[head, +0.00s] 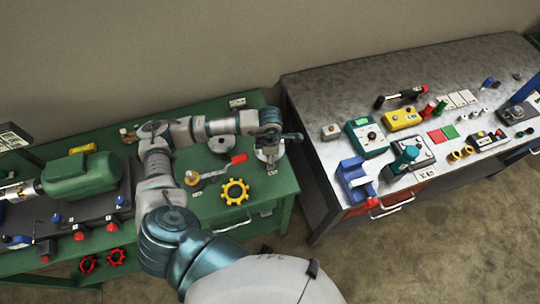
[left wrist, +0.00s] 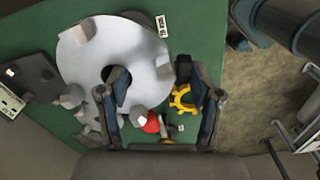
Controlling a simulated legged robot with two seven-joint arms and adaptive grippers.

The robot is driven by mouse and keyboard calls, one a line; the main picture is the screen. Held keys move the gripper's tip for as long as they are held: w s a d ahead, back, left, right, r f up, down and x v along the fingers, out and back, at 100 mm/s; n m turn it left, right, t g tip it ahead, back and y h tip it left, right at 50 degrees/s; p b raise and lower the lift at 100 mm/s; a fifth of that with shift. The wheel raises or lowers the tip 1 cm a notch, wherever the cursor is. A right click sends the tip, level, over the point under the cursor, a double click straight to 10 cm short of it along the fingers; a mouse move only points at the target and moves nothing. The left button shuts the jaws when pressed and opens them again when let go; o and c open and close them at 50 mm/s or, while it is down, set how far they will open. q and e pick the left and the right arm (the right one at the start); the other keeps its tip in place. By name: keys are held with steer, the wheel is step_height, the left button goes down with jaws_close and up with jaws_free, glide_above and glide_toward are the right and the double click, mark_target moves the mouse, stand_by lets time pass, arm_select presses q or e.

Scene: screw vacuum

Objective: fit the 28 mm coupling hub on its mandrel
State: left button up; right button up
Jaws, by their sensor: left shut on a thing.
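The metal hub (head: 266,154), a silver disc, is under my left gripper (head: 272,138) near the right end of the green bench. In the left wrist view the hub (left wrist: 128,50) is large, with raised lugs and a dark central hole. My left gripper (left wrist: 162,105) is shut on the hub, one finger over the hole and the other beyond the rim. I cannot tell whether the hub touches the bench. A grey round part (head: 221,144) stands to its left; I cannot tell whether it is a mandrel. My right gripper is in neither view.
A yellow toothed ring (head: 235,192) and a red-handled tool (head: 238,159) lie near the hub. A green motor (head: 80,175) stands on the bench's left. A grey bench (head: 330,90) with a blue vise (head: 354,180) and several devices stands right, across a gap.

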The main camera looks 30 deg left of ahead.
arm_select(q)
steer(key=shift+f, duration=0.35)
steer(key=o, duration=1.7)
step_height(320, 180, up, 12)
steer(key=shift+w+f, duration=0.1)
